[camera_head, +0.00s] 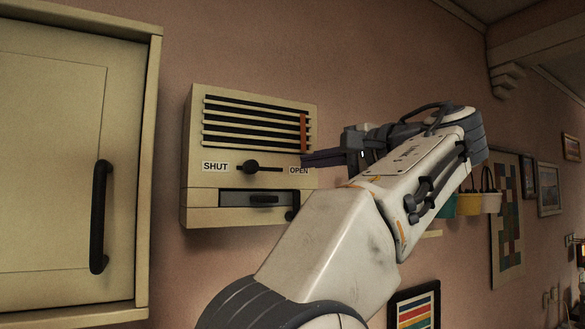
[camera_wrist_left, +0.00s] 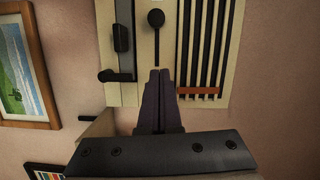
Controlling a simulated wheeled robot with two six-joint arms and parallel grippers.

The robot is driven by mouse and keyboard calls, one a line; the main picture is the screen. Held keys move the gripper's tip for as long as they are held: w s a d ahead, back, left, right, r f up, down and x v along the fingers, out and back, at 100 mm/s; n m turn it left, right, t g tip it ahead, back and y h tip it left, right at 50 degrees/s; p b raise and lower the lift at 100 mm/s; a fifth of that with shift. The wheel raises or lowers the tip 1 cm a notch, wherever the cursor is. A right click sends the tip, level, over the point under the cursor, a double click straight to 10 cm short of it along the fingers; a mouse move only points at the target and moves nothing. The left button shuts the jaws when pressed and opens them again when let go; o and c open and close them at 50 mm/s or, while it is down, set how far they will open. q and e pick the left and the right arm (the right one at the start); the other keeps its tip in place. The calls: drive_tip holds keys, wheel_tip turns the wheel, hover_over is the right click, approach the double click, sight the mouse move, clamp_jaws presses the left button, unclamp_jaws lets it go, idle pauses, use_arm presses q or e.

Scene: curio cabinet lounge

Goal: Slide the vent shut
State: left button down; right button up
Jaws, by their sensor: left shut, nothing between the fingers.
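The vent (camera_head: 195,130) is a cream box on the wall with dark slots between its slats and an orange bar (camera_head: 303,132) at their right end. Its black slider knob (camera_head: 250,167) is beside the SHUT label (camera_head: 215,167), with a bare stretch of track running right toward the OPEN label (camera_head: 299,170). My left gripper (camera_head: 304,158) is shut and empty at the vent's right side, near OPEN. In the left wrist view its fingertips (camera_wrist_left: 159,74) are at the track's OPEN end, apart from the knob (camera_wrist_left: 156,18). My right gripper is not in view.
A cream cabinet (camera_head: 55,150) with a black handle (camera_head: 101,217) stands left of the vent. Below the track is a recess with a dark handle (camera_head: 263,198) and a round black knob (camera_head: 291,215). Hanging pots (camera_head: 470,204) and pictures are on the wall at right.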

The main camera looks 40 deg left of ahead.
use_arm(q)
drive_tip(key=d, duration=0.3)
drive_tip(key=shift+s+d, duration=0.15)
drive_tip(key=shift+d, duration=0.15)
